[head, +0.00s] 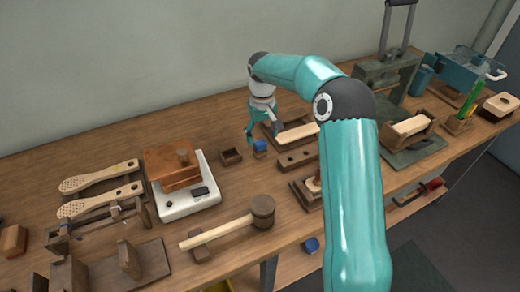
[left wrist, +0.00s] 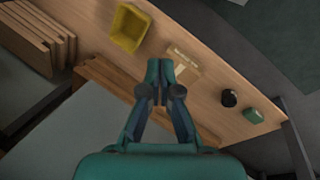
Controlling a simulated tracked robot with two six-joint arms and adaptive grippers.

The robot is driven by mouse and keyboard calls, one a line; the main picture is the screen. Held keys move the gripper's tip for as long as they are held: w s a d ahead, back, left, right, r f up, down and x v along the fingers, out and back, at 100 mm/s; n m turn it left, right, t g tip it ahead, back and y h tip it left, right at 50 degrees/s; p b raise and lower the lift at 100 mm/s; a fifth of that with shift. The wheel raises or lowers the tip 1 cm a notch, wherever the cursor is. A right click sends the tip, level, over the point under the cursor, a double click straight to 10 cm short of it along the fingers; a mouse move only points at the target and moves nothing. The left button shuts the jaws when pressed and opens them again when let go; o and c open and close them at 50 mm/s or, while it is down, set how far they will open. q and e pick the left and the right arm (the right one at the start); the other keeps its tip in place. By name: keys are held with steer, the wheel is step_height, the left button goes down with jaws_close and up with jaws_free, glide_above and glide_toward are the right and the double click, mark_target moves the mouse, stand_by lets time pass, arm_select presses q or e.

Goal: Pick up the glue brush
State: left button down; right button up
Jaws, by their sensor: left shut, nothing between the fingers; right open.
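I cannot pick out the glue brush for certain in either view. In the head view my right gripper (head: 262,136) is open and points down over the bench, its fingers apart. A small blue item (head: 260,146) shows just below and between its fingertips; I cannot tell whether they touch it or whether it belongs to the brush. My left gripper (left wrist: 160,98) is shut and empty in the left wrist view, above a wooden surface; it does not show in the head view.
A holder with green sticks (head: 460,122) stands far right. The left wrist view shows a yellow bin (left wrist: 130,27).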

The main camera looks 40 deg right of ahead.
mark_target(260, 142)
steer(key=shift+f, duration=0.85)
steer(key=f, duration=0.4)
steer(key=shift+w+a+f+p, duration=0.1)
steer(key=shift+w+f+p, duration=0.1)
steer(key=shift+w+p, duration=0.1)
steer(key=shift+f, duration=0.5)
steer(key=c, duration=1.2)
steer(key=shift+r, duration=0.2)
steer(key=shift+r, duration=0.65)
step_height(260, 142, up, 18)
steer(key=shift+r+p, duration=0.2)
steer(key=shift+p, duration=0.6)
